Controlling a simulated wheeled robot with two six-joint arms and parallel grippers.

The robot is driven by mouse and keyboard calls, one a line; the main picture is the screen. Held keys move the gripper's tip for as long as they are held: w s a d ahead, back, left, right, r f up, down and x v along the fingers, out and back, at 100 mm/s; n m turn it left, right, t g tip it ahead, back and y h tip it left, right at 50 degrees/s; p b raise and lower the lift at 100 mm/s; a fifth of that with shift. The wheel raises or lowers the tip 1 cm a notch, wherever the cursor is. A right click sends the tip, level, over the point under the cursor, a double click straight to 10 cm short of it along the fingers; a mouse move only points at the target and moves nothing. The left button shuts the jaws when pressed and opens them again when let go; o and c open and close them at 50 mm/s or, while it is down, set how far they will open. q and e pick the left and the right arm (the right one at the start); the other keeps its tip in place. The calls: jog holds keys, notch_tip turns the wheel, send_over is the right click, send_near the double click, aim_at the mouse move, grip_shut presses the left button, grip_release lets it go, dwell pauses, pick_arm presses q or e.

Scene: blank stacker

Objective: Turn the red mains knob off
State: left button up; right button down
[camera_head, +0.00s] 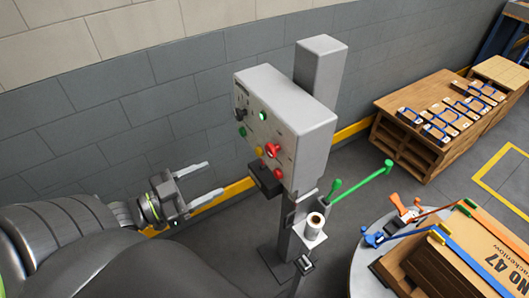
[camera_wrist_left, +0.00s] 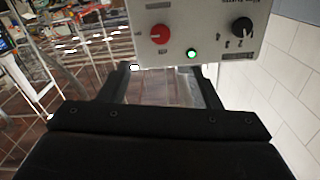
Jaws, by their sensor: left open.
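The grey control box (camera_head: 297,120) stands on a post by the wall. Its front carries a red knob (camera_head: 272,150) that sticks out, with a second round red part (camera_head: 278,174) below it. In the left wrist view a red knob (camera_wrist_left: 160,34) with a pale pointer mark shows beside a lit green lamp (camera_wrist_left: 191,53) and a black knob (camera_wrist_left: 242,26). My left gripper (camera_head: 216,178) is open and empty, left of the box and apart from it. Its fingers (camera_wrist_left: 165,75) also show in the wrist view, below the panel. My right gripper is out of view.
A black part (camera_head: 265,181) juts out under the box. A green-handled lever (camera_head: 362,183) and a paper roll (camera_head: 314,224) are at the post. A round table with cartons and coloured straps stands at right. A wooden pallet bench (camera_head: 405,150) is behind.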

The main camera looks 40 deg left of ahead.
aim_at(268, 152)
pick_arm(q)
jog(key=b+x, duration=0.6)
jog(key=x, duration=0.8)
jog(key=shift+w+b, duration=0.3)
jog(key=shift+b, duration=0.05)
jog(key=shift+w+d, duration=0.35)
jog(key=shift+w, duration=0.3)
jog(key=shift+c, duration=0.4)
jog(key=c, duration=0.9)
